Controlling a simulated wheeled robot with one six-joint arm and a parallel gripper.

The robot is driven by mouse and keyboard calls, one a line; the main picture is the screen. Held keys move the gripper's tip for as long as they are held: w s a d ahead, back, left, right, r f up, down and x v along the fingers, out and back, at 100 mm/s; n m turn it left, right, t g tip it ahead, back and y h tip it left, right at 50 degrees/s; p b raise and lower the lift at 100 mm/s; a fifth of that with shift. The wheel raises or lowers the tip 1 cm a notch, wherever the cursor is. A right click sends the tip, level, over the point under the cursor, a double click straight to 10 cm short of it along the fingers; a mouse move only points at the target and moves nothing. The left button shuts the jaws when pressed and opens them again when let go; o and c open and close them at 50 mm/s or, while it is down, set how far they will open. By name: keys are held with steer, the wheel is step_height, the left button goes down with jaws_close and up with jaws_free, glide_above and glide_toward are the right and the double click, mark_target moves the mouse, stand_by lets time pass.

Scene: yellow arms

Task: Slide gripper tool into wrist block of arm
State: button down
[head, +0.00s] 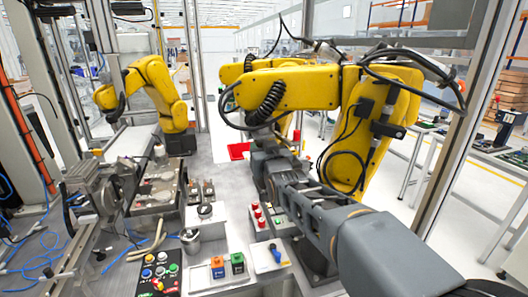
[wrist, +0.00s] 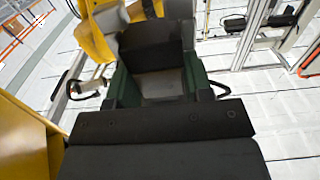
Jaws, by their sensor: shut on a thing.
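My gripper (head: 290,183) is at the end of my grey arm, close under the wrist of the near yellow arm (head: 290,90). It is shut on the dark grey gripper tool (head: 270,168). The tool sits just below the dark wrist block (head: 262,137) at the end of that arm. I cannot tell whether tool and block touch or how far one is in the other. In the wrist view a dark block with green sides (wrist: 192,75) stands beyond a black plate, with yellow arm parts (wrist: 95,38) close behind. The jaw tips are hidden there.
Another yellow arm (head: 155,90) stands at the back left. A red tray (head: 239,151) lies behind. A metal post (head: 462,120) rises at right.

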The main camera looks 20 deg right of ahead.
steer(key=shift+w, duration=0.4)
